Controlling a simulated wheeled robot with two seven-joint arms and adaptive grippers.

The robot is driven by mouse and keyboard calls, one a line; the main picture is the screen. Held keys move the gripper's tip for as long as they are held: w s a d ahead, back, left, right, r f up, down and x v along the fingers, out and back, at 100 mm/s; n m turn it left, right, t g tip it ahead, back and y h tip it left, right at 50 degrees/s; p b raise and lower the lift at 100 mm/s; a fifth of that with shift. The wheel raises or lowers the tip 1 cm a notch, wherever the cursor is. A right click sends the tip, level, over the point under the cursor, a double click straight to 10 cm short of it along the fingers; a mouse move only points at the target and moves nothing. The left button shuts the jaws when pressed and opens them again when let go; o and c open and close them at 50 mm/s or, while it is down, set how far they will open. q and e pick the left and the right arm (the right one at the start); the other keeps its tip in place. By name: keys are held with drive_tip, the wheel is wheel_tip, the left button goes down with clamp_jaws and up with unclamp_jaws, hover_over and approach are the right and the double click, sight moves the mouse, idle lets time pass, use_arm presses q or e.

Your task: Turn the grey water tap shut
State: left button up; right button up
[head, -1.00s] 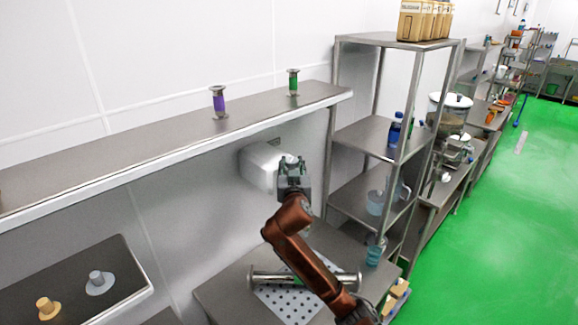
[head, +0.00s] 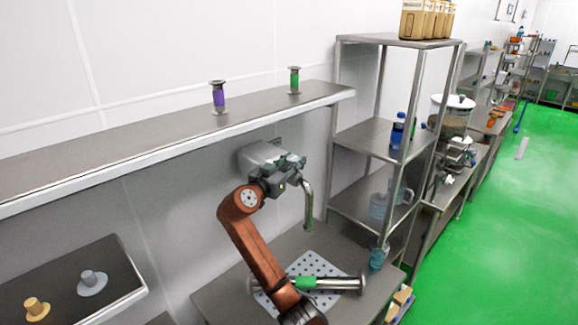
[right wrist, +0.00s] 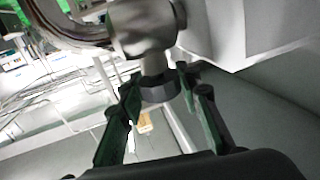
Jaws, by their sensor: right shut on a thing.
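The grey water tap shows its curved metal spout (head: 308,205) in the head view, hanging down over the steel counter. My right gripper (head: 288,172) is up at the top of the tap, by the wall, and covers much of its body. In the right wrist view the grey tap body (right wrist: 145,30) and part of its bent pipe stand at the top. A dark knob-like tap handle (right wrist: 160,87) sits between my right gripper's green-black fingers (right wrist: 157,98), which are shut on it. My left gripper is not in view.
A steel pipe with a green band (head: 330,283) lies on a perforated plate (head: 316,265) below the tap. A wall shelf (head: 160,140) runs above at left. A steel rack (head: 368,137) with a blue bottle (head: 397,131) and a clear jug (head: 379,206) stands close at right.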

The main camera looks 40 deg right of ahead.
drive_tip(key=shift+r, duration=0.2)
drive_tip(key=o, duration=1.2)
drive_tip(key=shift+f, duration=0.1)
drive_tip(key=v, duration=1.2)
drive_tip(key=shift+f, duration=0.1)
